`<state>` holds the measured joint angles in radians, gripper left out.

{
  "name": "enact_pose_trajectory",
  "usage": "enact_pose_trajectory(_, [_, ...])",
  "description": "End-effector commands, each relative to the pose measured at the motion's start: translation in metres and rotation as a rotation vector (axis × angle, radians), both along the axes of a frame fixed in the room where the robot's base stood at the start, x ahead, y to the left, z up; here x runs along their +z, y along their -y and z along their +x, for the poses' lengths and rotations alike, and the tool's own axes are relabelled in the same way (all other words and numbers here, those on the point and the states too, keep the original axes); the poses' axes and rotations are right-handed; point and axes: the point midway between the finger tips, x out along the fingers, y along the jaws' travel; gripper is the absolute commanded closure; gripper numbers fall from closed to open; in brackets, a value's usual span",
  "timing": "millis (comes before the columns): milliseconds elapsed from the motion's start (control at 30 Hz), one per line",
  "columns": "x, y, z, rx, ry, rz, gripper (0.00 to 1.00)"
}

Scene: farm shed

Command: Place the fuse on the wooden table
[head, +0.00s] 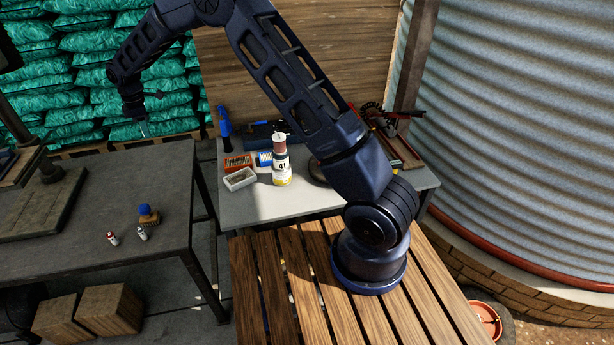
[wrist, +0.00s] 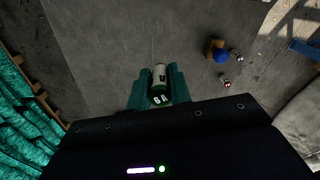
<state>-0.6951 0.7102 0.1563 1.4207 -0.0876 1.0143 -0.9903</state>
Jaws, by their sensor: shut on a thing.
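My gripper (wrist: 159,92) is shut on a fuse (wrist: 160,74), a small pale cylinder with a dark, marked end. In the head view my gripper (head: 142,122) is far off at the upper left, raised near the back of a dark grey table (head: 70,250). That table's worn grey top (wrist: 110,45) lies below the fuse in the wrist view, with a visible gap. I cannot tell whether it is wood. A plainly wooden slatted surface (head: 285,275) lies under my arm's base.
On the grey table are a blue-topped brown brush (head: 148,215), a red-and-white cylinder (head: 112,238) and a whitish one (head: 141,233). A workbench (head: 245,208) holds boxes and a bottle. Green sacks (head: 150,85) are stacked behind.

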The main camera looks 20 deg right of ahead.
Motion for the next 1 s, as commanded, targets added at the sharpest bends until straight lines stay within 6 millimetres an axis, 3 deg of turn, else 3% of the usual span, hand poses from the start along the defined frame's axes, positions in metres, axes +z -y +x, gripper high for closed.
enact_pose_trajectory(33, [0.005, 0.015, -0.005, 0.008, 0.0, 0.002, 1.0])
enact_pose_trajectory(467, [0.026, 0.129, -0.063, 0.116, 0.004, 0.009, 1.0])
enact_pose_trajectory(1000, [0.025, 0.27, -0.167, 0.244, 0.02, -0.007, 1.0])
